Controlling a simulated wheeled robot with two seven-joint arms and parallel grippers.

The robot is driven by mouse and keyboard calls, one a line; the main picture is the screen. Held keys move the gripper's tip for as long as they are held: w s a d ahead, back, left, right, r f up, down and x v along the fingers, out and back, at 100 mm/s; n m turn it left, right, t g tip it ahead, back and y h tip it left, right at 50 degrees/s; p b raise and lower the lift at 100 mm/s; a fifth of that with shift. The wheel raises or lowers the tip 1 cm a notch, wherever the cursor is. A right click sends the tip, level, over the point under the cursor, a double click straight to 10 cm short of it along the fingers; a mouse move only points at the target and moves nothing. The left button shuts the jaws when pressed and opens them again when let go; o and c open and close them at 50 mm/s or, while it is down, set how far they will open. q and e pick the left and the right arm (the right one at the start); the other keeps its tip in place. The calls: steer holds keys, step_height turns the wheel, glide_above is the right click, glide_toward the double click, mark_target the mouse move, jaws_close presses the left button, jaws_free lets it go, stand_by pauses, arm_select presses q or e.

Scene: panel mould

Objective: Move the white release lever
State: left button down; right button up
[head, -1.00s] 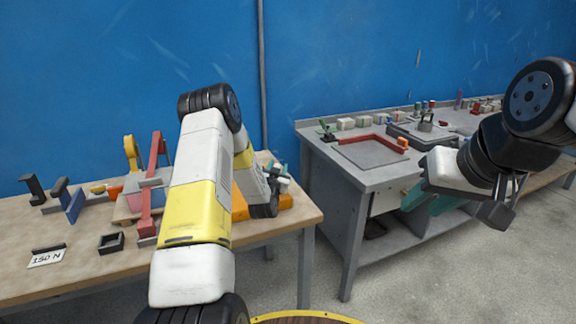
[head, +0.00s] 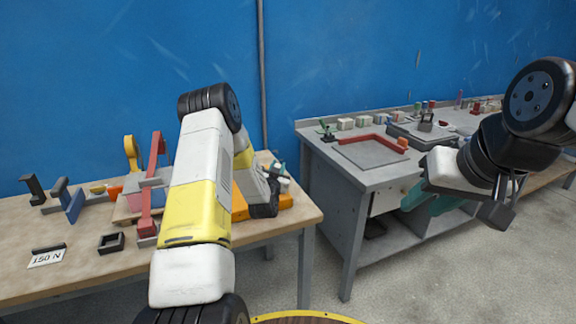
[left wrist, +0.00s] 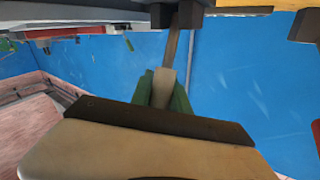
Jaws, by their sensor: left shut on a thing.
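My left gripper (head: 277,172) is at the right end of the wooden bench, mostly hidden behind my own left arm in the head view. In the left wrist view its green fingers (left wrist: 163,92) are shut on the pale tip of the release lever (left wrist: 166,80). The lever's narrow shaft runs up from the fingers to a dark block at the top of that view. My right gripper (head: 428,200) hangs in front of the grey bench, clear of the lever; its teal fingers are partly hidden, and I cannot tell their opening.
The wooden bench (head: 85,275) holds a red clamp (head: 146,205), a black square frame (head: 110,242), a "150 N" card (head: 47,258) and an orange base (head: 293,201). The grey bench (head: 365,178) stands to the right, with a floor gap between.

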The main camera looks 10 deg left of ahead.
arm_select(q)
steer(key=shift+w+a, duration=0.1)
stand_by(0.7)
steer(key=shift+w+a+r+n+g, duration=0.15)
steer(key=shift+w+a+n+g, duration=0.3)
steer(key=shift+g, duration=0.45)
steer(key=shift+w+a+n+g+h, duration=0.45)
steer(key=shift+w+n+g, duration=0.2)
steer(key=shift+w+g, duration=0.3)
steer(key=g, duration=0.1)
steer(key=w+a+f+n+g+h, duration=0.1)
steer(key=shift+w+a+g, duration=0.15)
steer(key=shift+w+g, duration=0.15)
steer(key=shift+g, duration=0.05)
steer(key=shift+w+a+f+n+g+h, duration=0.35)
steer(key=shift+w+f+g, duration=0.2)
steer(key=shift+g, duration=0.45)
steer(key=shift+f, duration=0.1)
steer(key=c, duration=1.3)
jaws_free()
steer(key=shift+o, duration=0.2)
